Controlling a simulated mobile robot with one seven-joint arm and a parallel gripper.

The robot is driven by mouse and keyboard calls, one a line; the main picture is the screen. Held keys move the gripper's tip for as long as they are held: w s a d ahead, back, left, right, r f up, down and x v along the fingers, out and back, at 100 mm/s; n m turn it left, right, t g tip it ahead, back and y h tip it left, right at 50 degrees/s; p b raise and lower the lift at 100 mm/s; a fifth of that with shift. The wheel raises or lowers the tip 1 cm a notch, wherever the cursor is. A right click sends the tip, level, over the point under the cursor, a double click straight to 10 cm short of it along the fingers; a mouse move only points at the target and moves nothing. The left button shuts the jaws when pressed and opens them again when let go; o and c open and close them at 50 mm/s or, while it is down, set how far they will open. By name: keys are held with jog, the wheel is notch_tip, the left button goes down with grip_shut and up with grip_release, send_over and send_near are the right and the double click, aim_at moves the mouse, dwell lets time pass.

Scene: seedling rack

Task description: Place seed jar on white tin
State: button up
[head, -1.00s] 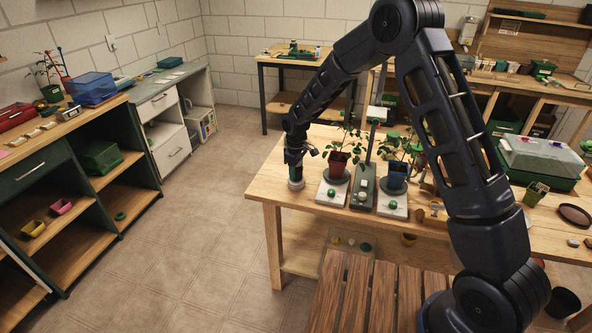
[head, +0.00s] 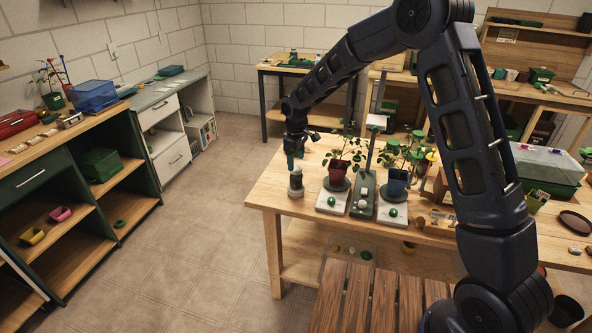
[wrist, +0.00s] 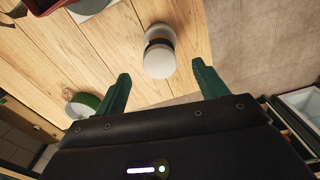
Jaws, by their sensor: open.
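A short upright pale stack (head: 296,184) stands at the left front corner of the wooden table. It looks like the seed jar (wrist: 159,62) resting on the white tin (wrist: 158,32), with a dark band between them, though the boundary is hard to make out. My gripper (head: 294,158) is just above the stack, pointing down. In the wrist view its two green fingers (wrist: 162,85) are spread apart with nothing between them. The jar's pale round top lies just beyond the fingertips, clear of both.
A potted plant in a red pot (head: 338,176) stands on a pale base right of the stack. A blue-potted plant (head: 397,182) is farther right, with a green stand (head: 364,192) between. The wrist view shows a round green-rimmed thing (wrist: 82,105). Open floor lies left of the table.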

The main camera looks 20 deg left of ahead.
jog(key=shift+r, duration=1.6)
jog(key=shift+d+r, duration=0.1)
jog(key=d+r+m+t, duration=0.1)
jog(key=d+r+m, duration=0.1)
jog(key=d+r, duration=0.6)
jog(key=d+r+m, duration=0.3)
jog(key=d+r, duration=0.1)
jog(key=d, duration=0.7)
jog(key=d+r+m+t, duration=0.1)
jog(key=d+r+m, duration=0.1)
jog(key=d+r, duration=0.6)
jog(key=s+d+m+t, duration=0.1)
jog(key=s+d+m, duration=0.3)
jog(key=s+d, duration=0.7)
jog(key=s+d+r+m+t, duration=0.1)
jog(key=s+d+m, duration=0.4)
jog(key=s+d, duration=0.6)
jog(key=d, duration=0.5)
jog(key=shift+s+d+r+t, duration=0.15)
jog(key=shift+s+r+t, duration=0.1)
jog(key=shift+s+t, duration=0.05)
